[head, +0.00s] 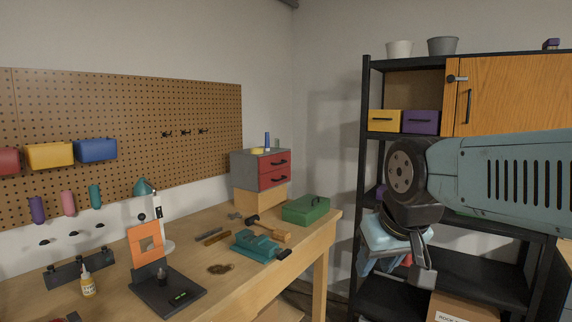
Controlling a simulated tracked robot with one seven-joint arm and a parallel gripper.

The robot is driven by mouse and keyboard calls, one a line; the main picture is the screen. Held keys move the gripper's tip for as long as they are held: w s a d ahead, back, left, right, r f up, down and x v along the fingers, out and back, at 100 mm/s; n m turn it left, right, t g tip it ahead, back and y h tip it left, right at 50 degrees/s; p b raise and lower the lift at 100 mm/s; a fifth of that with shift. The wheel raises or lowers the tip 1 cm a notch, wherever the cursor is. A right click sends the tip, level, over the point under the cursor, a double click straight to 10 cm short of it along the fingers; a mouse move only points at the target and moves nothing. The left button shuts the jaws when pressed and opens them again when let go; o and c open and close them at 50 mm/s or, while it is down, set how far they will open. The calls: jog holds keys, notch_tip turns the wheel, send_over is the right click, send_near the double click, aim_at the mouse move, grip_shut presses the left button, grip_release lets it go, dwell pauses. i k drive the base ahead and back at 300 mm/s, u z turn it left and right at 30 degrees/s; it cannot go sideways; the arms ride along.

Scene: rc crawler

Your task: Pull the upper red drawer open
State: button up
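A small grey cabinet (243,172) with two red drawers stands on a wooden block at the far right end of the workbench. The upper red drawer (265,163) has a dark handle and looks shut, its front in line with the lower red drawer (265,183). My arm comes in from the right side. My gripper (423,277) hangs down in front of the black shelf, to the right of the cabinet and well apart from it. Its fingers are partly hidden and seen at a poor angle, so I cannot tell whether it is open.
A green toolbox (306,210) sits on the workbench (215,265) in front of the cabinet, at the right edge. A teal vise (255,246) and a mallet (268,228) lie nearer. A black shelf unit (365,180) stands to the right, with floor space between it and the bench.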

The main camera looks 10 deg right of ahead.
aim_at(271, 163)
jog(key=z, duration=0.55)
jog(key=i, duration=1.6)
jog(key=u, duration=0.35)
